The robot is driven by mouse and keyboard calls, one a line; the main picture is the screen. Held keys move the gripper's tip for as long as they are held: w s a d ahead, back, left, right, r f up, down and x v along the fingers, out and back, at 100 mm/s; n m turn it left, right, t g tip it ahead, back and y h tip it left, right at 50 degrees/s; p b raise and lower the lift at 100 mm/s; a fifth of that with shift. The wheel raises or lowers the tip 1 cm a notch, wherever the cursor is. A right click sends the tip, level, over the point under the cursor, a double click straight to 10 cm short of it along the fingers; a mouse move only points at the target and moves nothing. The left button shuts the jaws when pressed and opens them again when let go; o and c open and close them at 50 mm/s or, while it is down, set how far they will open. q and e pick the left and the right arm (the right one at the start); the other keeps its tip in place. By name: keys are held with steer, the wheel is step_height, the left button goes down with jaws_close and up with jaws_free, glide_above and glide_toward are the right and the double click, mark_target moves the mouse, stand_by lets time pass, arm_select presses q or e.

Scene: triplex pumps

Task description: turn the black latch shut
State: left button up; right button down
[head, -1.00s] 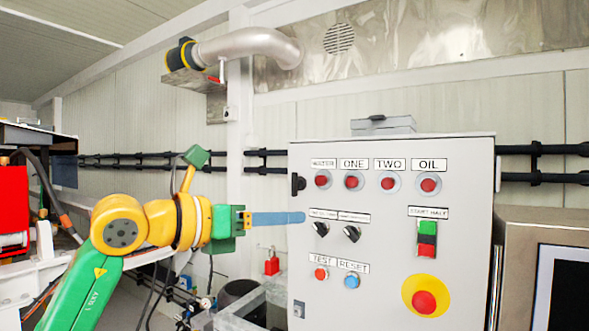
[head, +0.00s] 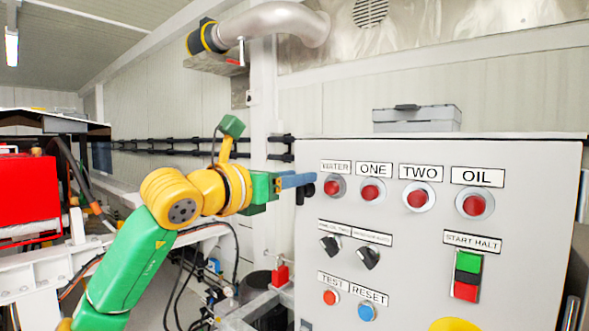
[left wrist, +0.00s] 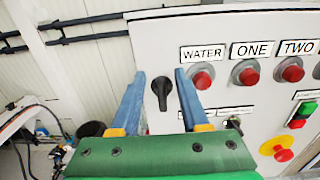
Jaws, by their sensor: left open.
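The black latch (left wrist: 161,92) is on the left edge of the grey control panel (left wrist: 150,30). In the left wrist view its handle hangs downward. It also shows in the head view (head: 304,192), partly behind my fingers. My left gripper (left wrist: 158,80) is open, with its two blue fingers on either side of the latch. In the head view my left gripper (head: 298,181) reaches in from the left at latch height. I cannot tell whether a finger touches the latch. My right gripper is not in view.
The panel carries red lamps (head: 418,195), two black selector knobs (head: 368,256), a green and red start/halt switch (head: 467,275) and test and reset buttons (head: 366,312) right of the latch. A grey case (head: 417,118) sits on top. A pipe (head: 270,22) runs above.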

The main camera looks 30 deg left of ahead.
arm_select(q)
steer(key=shift+w+f, duration=0.2)
steer(key=shift+w, duration=0.2)
steer(key=shift+c, duration=0.2)
steer(key=shift+s, duration=0.15)
steer(key=c, duration=0.4)
steer(key=shift+s+r, duration=0.15)
steer(key=shift+s, duration=0.05)
jaws_close()
steer(key=shift+w, duration=0.1)
